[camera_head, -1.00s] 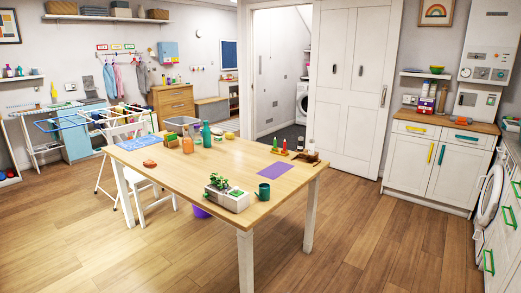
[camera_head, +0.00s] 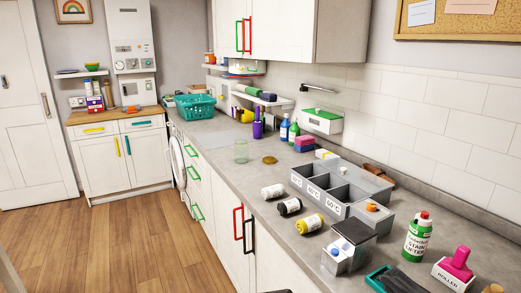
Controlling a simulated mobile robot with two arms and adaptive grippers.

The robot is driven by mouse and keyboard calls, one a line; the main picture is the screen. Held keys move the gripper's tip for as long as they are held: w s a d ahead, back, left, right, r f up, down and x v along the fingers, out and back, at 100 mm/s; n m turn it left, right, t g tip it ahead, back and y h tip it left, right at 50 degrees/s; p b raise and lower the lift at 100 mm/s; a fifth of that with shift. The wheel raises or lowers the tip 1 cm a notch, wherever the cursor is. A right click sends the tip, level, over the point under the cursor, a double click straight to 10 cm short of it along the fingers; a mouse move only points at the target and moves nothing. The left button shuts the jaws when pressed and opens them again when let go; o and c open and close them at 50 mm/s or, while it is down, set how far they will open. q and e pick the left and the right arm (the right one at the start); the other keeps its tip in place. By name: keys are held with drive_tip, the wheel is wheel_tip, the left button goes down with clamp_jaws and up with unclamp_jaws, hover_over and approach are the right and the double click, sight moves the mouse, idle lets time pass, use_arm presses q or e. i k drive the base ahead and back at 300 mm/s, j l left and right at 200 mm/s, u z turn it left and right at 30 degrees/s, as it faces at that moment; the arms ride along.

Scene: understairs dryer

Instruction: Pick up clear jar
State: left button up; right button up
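A clear jar (camera_head: 241,151), faintly green and see-through, stands upright on the grey countertop (camera_head: 228,172) near its front edge. A small round brown-gold disc (camera_head: 270,160) lies flat just to its right, apart from it. Neither of my grippers shows in the head view. A small dark shape at the bottom edge is too cut off to identify.
White, black and yellow containers (camera_head: 309,224) lie in front of a grey sorting bin (camera_head: 330,184). A purple bottle (camera_head: 258,124) and teal basket (camera_head: 194,106) stand behind the jar. Wall cabinets (camera_head: 272,28) hang above. The wooden floor (camera_head: 128,230) at left is clear.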

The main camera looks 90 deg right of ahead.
sight(241, 151)
drive_tip(key=z, duration=2.65)
drive_tip(key=i+j+z, duration=0.2)
drive_tip(key=i+j, duration=1.05)
drive_tip(key=i, duration=0.1)
